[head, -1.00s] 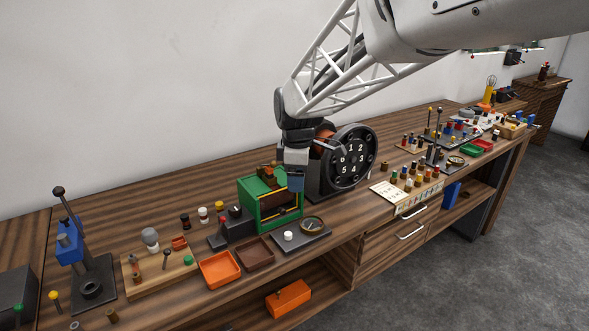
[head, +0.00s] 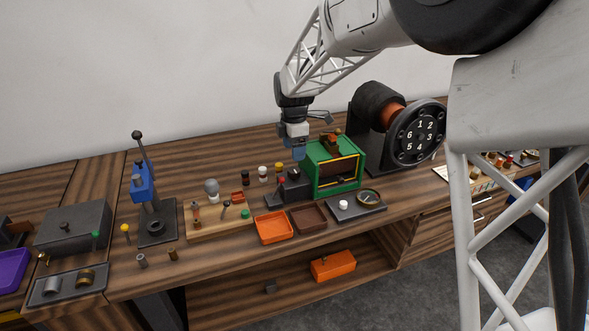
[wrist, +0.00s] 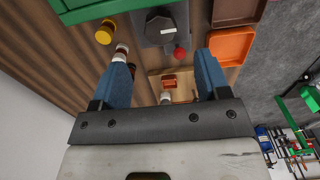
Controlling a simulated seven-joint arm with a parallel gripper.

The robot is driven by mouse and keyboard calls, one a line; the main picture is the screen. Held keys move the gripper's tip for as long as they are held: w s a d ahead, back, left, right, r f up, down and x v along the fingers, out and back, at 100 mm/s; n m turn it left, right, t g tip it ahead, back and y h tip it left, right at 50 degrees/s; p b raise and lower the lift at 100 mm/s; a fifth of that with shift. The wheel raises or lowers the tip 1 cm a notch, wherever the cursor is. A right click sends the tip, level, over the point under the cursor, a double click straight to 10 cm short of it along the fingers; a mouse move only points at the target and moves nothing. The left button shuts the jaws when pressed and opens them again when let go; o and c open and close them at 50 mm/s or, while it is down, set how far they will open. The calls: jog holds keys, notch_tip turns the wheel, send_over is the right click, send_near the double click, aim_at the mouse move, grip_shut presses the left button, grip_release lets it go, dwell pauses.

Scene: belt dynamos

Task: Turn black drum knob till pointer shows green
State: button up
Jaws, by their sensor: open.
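A large black drum (head: 378,103) with a round black face (head: 421,134) bearing white numbers stands behind the green box. A small black block-like device (head: 294,188) with a red ball tip stands left of that box; it also shows in the wrist view (wrist: 160,26). I cannot tell which of these carries the task's knob. A round brass-rimmed gauge (head: 369,197) sits on a dark plate; its pointer and any green mark are too small to read. My gripper (head: 298,154) is open and empty above the bench, left of the green box, over the small black device's area.
The green box (head: 335,172) stands close on the right. Small capped bottles, one with a yellow cap (wrist: 105,32), stand below my gripper. An orange tray (head: 273,228), a brown tray (head: 308,218) and a wooden board (head: 215,222) lie in front. A blue lever press (head: 148,187) stands left.

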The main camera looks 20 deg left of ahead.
aim_at(294, 170)
jog(key=shift+f, duration=0.1)
jog(key=shift+f, duration=3.8)
jog(key=c, duration=0.9)
